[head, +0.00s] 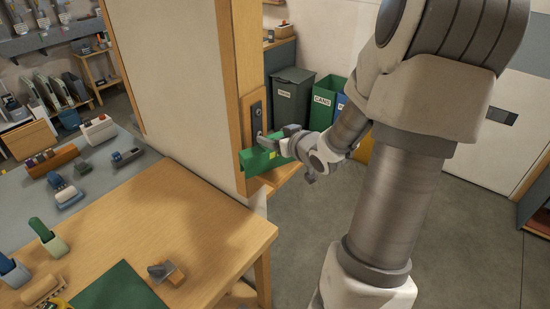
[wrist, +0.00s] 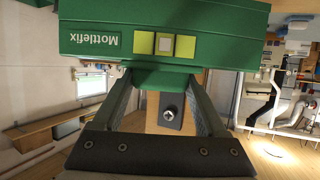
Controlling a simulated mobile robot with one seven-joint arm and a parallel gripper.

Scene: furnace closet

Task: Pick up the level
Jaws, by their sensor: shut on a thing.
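The level (head: 254,161) is a green bar with a yellow-green vial window. In the head view it is beside the end of a wooden post (head: 235,90), just above a small wooden ledge (head: 287,183); I cannot tell whether it touches them. My gripper (head: 283,145) is shut on the level from the right. In the wrist view the level (wrist: 220,40) spans the top of the picture, its lettering upside down, with my gripper's fingers (wrist: 166,82) closed on its lower part.
A dark plate with a round knob (head: 257,118) is on the post just above the level. A wooden workbench (head: 180,225) with several tools and a green mat (head: 120,288) is at lower left. Bins (head: 325,100) stand behind.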

